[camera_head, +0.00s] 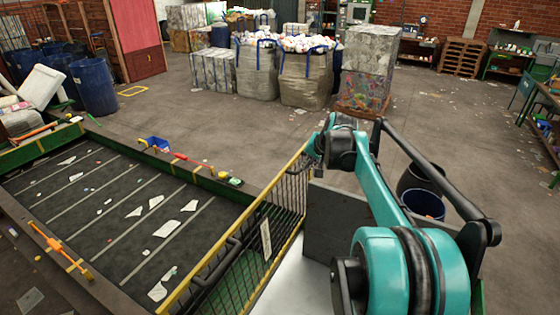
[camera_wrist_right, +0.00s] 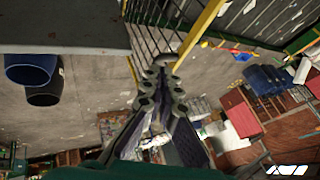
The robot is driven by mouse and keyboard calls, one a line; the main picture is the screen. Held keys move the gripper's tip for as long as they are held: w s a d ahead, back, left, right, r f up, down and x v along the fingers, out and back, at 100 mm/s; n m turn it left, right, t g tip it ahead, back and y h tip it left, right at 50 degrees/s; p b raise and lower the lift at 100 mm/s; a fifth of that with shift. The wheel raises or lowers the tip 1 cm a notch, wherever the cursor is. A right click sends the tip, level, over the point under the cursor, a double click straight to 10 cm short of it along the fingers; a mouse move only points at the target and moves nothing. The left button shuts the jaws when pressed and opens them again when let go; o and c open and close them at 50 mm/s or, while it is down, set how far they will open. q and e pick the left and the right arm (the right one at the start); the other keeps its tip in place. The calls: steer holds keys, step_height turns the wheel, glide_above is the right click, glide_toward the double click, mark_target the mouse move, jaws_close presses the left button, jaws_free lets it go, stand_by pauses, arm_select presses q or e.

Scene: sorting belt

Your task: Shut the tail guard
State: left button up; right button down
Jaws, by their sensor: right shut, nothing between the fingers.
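The tail guard (camera_head: 280,208), a barred panel with yellow rails and a white label, stands at the near right end of the belt (camera_head: 110,215). Its bars (camera_wrist_right: 160,28) also show at the top of the right wrist view. A black tubular handle (camera_head: 218,264) shows by its near part in the head view. My right gripper (camera_wrist_right: 165,68) is shut and empty, its fingertips close to the bars; I cannot tell if they touch. In the head view my right arm reaches to the guard's far end, where the fingertips are hard to make out. My left gripper is out of view.
A grey panel (camera_head: 333,228) stands right of the guard, beside a blue bin (camera_head: 425,204).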

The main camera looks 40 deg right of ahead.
steer(key=p, duration=0.1)
glide_toward(285, 175)
steer(key=d+f, duration=0.1)
steer(key=s+d+f, duration=0.1)
steer(key=f, duration=0.1)
steer(key=shift+d+f, duration=0.2)
steer(key=shift+f, duration=0.05)
steer(key=shift+w+a+f+p, duration=0.2)
steer(key=shift+w+p, duration=0.1)
steer(key=shift+w, duration=0.25)
steer(key=shift+w+a+f+p, duration=0.2)
steer(key=shift+w+p, duration=0.1)
steer(key=shift+w, duration=0.3)
steer(key=shift+w+a+r, duration=0.15)
steer(key=shift+w+a, duration=0.2)
steer(key=shift+a, duration=0.1)
steer(key=shift+w+a, duration=0.15)
steer(key=shift+w, duration=0.05)
steer(key=shift+w+f, duration=0.2)
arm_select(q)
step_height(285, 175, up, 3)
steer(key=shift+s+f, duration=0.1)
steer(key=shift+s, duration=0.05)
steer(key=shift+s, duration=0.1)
arm_select(e)
steer(key=shift+s+r, duration=0.1)
